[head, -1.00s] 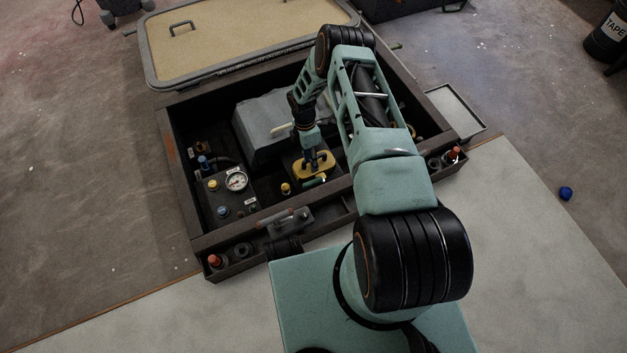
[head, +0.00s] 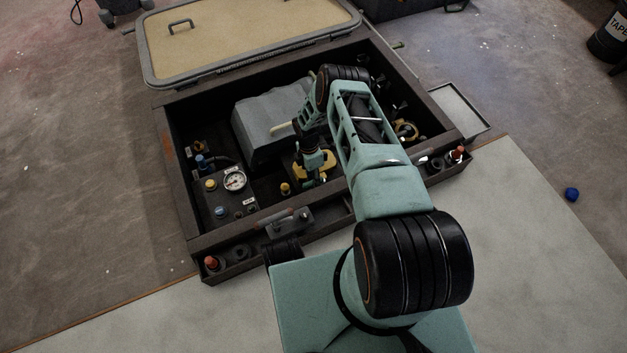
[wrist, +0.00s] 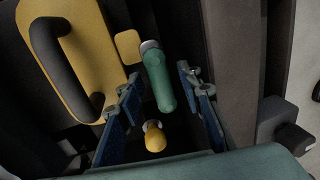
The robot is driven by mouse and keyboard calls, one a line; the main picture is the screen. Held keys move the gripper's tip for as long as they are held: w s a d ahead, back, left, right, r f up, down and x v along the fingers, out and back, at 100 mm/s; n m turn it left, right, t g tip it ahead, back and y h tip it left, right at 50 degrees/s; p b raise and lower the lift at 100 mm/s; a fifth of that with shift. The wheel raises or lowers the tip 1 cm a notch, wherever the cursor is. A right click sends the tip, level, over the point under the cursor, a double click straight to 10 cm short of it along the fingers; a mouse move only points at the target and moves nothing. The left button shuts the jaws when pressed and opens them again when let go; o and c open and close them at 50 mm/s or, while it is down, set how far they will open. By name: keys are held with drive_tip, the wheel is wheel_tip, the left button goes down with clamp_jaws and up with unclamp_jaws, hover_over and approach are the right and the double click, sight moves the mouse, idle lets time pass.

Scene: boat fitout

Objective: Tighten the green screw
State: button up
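The green screw (wrist: 159,78) shows in the wrist view as a long rounded green grip with a grey end. It lies between the two blue fingers of my open gripper (wrist: 158,82), with gaps on both sides. A yellow plate (wrist: 84,28) with a black handle (wrist: 62,68) is at its left. In the head view my gripper (head: 322,178) reaches down into the dark box, just right of the yellow plate (head: 301,174). There the arm and gripper hide much of the screw.
A yellow knob (wrist: 155,137) sits below the screw in the wrist view. The box's dark wall (wrist: 236,60) stands close to the right finger. In the head view, a grey block (head: 262,125) and a gauge panel (head: 234,181) are to the left.

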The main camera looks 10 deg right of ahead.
clamp_jaws()
